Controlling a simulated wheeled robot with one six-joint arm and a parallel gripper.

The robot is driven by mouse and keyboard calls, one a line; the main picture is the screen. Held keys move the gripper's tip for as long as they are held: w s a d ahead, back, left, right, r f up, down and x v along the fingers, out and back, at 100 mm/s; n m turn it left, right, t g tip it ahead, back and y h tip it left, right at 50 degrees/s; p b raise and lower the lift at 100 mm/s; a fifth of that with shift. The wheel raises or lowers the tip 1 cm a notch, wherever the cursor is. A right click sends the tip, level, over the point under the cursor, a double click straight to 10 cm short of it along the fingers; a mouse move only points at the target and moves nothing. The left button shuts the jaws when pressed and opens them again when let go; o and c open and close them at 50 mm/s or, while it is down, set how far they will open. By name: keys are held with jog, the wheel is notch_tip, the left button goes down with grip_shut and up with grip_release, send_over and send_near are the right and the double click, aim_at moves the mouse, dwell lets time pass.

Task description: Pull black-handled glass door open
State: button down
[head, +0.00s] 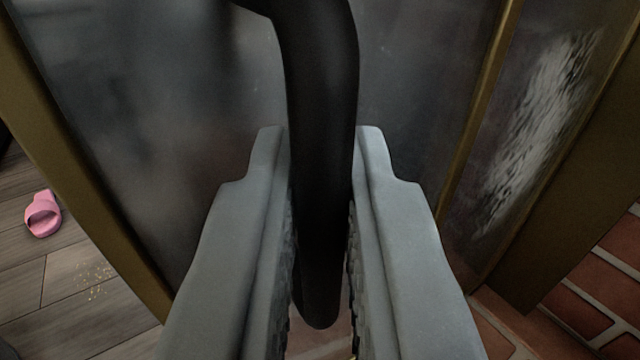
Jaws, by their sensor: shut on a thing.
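A black curved handle (325,80) runs down the middle of the head view and ends in a rounded tip low between my fingers. My gripper (320,160) has its two grey fingers on either side of the handle and is shut on it. Behind it is the dark, cloudy glass door (190,130) with a brass-coloured frame on its left side. My fingers hide the lower part of the glass. The handle's upper end runs out of view at the top.
At the right, a brass-framed pane (540,120) with a whitish smear meets red brickwork (580,310). At the left, a pink slipper (43,214) lies on the grey wood floor (70,265), with small yellowish specks near it.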

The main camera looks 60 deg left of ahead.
jog(key=c, duration=1.6)
grip_release()
jog(key=shift+c, duration=0.2)
jog(key=v, duration=1.7)
jog(key=shift+d, duration=0.2)
